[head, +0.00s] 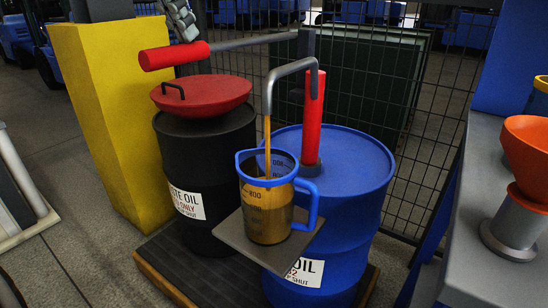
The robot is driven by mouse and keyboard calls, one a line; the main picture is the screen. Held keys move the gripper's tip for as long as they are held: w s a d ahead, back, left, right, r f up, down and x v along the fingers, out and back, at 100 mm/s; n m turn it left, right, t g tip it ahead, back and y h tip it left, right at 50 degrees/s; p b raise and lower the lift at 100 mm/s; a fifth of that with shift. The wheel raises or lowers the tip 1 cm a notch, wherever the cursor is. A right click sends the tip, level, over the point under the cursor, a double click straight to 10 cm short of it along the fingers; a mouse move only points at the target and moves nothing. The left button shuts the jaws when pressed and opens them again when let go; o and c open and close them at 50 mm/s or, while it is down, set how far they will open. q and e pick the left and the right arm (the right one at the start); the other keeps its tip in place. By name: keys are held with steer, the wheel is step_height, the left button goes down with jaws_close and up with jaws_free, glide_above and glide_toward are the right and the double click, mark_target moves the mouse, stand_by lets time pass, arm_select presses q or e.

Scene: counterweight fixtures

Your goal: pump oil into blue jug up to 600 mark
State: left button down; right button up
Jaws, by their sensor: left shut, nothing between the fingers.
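The blue jug (306,205), clear-walled with a blue rim and handle, stands upright on a small grey plate (232,238) in front of the blue oil drum (345,220). A thin amber oil stream (267,135) runs from the grey curved spout (290,68) into it. Amber oil (268,222) fills at least its lower half. One mark looks like 800; I cannot read the level exactly. The red pump body (314,115) rises from the drum. The pump lever's red grip (175,55) reaches left. My left gripper (184,24) is shut and empty, just above the grip; contact is unclear.
A black waste oil drum (205,150) with a red funnel lid (203,94) stands left of the blue drum, beside a yellow post (105,110). A wire fence (425,130) is behind. A grey bench (480,190) at right holds an orange funnel (528,150).

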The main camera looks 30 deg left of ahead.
arm_select(q)
steer(key=shift+f+b, duration=0.65)
steer(key=shift+f, duration=0.4)
steer(key=shift+r, duration=0.25)
step_height(320, 180, up, 3)
steer(key=p, duration=0.3)
steer(key=shift+r, duration=0.2)
step_height(320, 180, up, 8)
steer(key=p, duration=0.6)
steer(key=shift+f, duration=0.15)
arm_select(e)
steer(key=s+f+g, duration=0.1)
steer(key=s+f, duration=0.1)
steer(key=f, duration=0.7)
steer(key=s+d+f+g, duration=0.1)
steer(key=f, duration=0.8)
steer(key=shift+s+d+f+y, duration=0.15)
steer(key=shift+s+f+y, duration=0.15)
steer(key=shift+s, duration=0.1)
